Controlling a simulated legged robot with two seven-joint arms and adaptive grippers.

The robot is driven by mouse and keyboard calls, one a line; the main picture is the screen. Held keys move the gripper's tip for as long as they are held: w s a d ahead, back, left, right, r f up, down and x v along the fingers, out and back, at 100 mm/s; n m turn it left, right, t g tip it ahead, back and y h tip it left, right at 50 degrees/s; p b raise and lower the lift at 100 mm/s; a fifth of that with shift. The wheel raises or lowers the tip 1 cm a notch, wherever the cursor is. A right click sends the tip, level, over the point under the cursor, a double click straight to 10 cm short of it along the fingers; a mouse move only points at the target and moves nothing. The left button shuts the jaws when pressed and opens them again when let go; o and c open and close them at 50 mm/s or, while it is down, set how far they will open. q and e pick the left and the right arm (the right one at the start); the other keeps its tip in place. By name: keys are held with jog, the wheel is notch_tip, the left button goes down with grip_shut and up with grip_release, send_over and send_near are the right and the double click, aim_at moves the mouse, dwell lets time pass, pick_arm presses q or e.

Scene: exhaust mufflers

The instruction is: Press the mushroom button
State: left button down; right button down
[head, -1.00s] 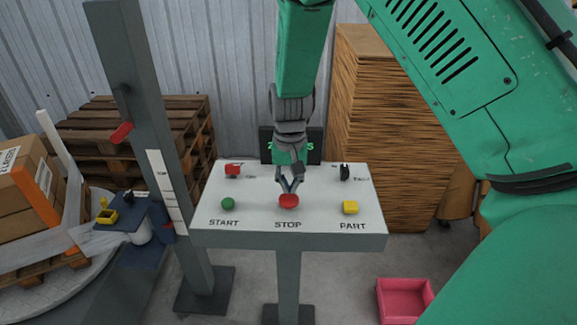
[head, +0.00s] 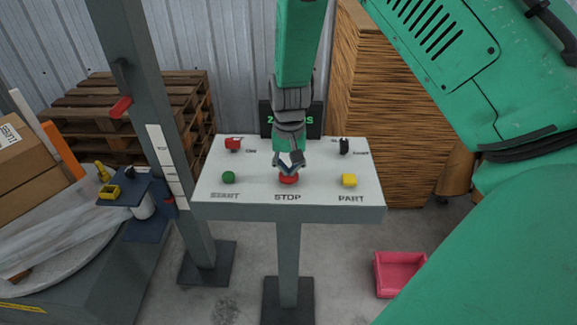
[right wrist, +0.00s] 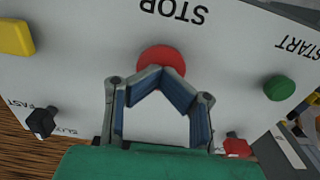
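The red mushroom button (head: 288,180) sits above the word STOP near the front edge of a pale sloped panel (head: 325,182). My right gripper (head: 290,169) is just behind and over it, pointing down. In the right wrist view, the button (right wrist: 161,58) is a red disc, and the tips of my right gripper (right wrist: 160,76) meet at its near edge and cover part of it. The fingers are bent together with nothing between them. I cannot tell whether the tips touch the button. My left gripper is not in view.
A green button (head: 229,177) and a yellow square button (head: 349,180) flank the red one. A red switch (head: 233,145) and a black knob (head: 344,146) are at the back. A grey post (head: 150,120) stands left; a pink bin (head: 400,274) is on the floor.

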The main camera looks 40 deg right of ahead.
jog(key=shift+s+f, duration=0.15)
jog(key=shift+f, duration=0.1)
jog(key=shift+r+p, duration=0.45)
jog(key=shift+p, duration=0.05)
notch_tip(320, 180, up, 4)
jog(key=p, duration=0.3)
jog(key=shift+d+f+p, duration=0.15)
jog(key=shift+f+p, duration=0.05)
jog(key=shift+p, duration=0.15)
notch_tip(320, 180, up, 10)
jog(key=b, duration=0.1)
jog(key=shift+w, duration=0.2)
jog(key=shift+s+f, duration=0.1)
jog(key=shift+f, duration=0.05)
